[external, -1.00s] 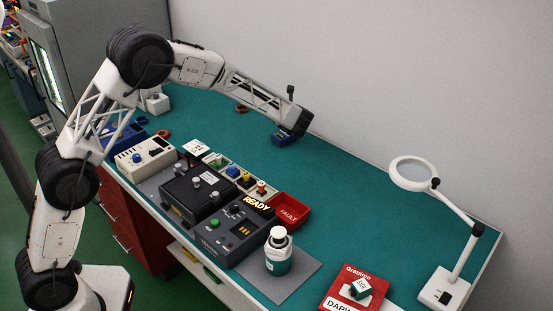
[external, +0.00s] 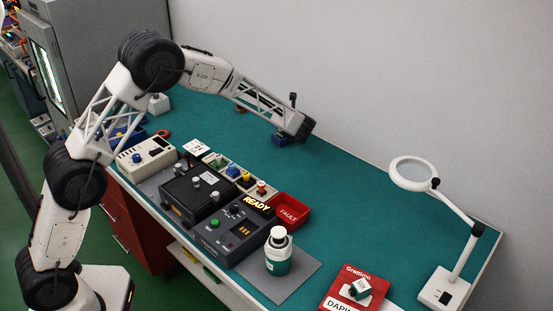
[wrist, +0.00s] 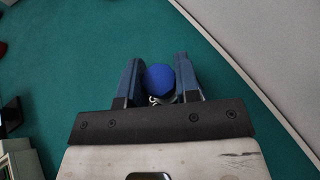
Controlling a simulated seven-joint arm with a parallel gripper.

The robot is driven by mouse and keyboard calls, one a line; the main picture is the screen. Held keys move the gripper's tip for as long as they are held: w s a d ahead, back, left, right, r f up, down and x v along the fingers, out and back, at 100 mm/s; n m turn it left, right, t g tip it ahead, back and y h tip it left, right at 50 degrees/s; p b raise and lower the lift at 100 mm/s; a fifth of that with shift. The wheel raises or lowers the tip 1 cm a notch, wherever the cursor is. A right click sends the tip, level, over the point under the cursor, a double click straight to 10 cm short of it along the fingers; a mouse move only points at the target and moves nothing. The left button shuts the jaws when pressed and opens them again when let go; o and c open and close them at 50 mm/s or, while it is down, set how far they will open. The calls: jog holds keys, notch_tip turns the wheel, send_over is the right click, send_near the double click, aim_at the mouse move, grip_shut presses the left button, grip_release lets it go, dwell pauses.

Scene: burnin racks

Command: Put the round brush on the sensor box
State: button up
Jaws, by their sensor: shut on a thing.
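My gripper (wrist: 160,85) is shut on a blue round-topped thing (wrist: 158,77) in the wrist view, with a pale, marked part showing below its top. It may be the round brush, but no bristles show. In the external view my gripper (external: 281,138) is low over the back of the teal bench, and what it holds is hidden there. I cannot tell for sure which box is the sensor box. A cream box with knobs (external: 146,157) stands at the left, and a black case (external: 197,194) and a dark grey box with a lit READY sign (external: 234,231) stand nearer the front.
A red FAULT tray (external: 289,211) is right of the boxes. A white-capped bottle (external: 278,252) stands on a grey mat (external: 302,270). A red Grattino box (external: 352,290) and a magnifier lamp (external: 413,172) are at the right. The bench behind the FAULT tray is clear.

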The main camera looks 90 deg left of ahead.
jog(key=shift+f, duration=0.15)
jog(key=o, duration=0.9)
jog(key=shift+d, duration=0.1)
jog(key=shift+v, duration=5.95)
